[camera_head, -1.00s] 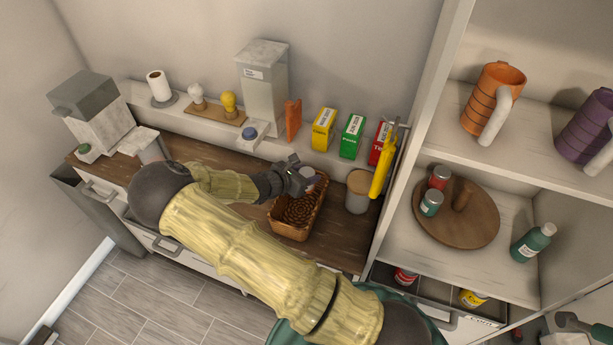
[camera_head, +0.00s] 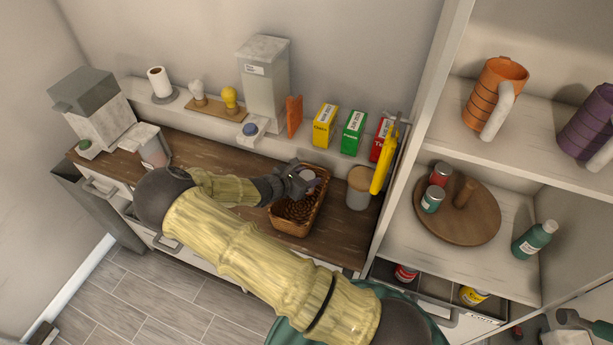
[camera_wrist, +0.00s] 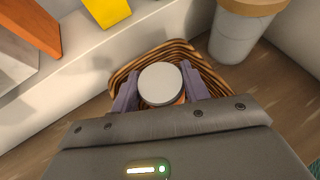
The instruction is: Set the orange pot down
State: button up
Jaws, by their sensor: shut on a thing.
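The orange pot shows in the wrist view as a round pale lid (camera_wrist: 160,84) with a little orange at its lower edge. My gripper (camera_wrist: 158,90) is shut on it, with one purple-grey finger on each side. A brown wicker basket (camera_wrist: 200,58) lies around and below the pot. In the head view the basket (camera_head: 296,228) stands on the wooden counter. My gripper (camera_head: 304,183) is over the basket's far part, and the pot is mostly hidden there. I cannot tell whether the pot touches the basket floor.
A grey canister with a wooden lid (camera_head: 358,188) stands just right of the basket. Yellow (camera_head: 324,127), green (camera_head: 353,134) and red (camera_head: 380,142) boxes stand on the ledge behind. A tall shelf (camera_head: 415,120) rises at right. Bare counter (camera_head: 335,225) shows between basket and shelf.

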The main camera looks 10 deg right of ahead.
jog(key=o, duration=1.1)
jog(key=shift+r, duration=0.15)
jog(key=shift+r+p, duration=0.6)
jog(key=b+v, duration=0.3)
jog(key=v, duration=0.9)
jog(key=shift+f, duration=0.15)
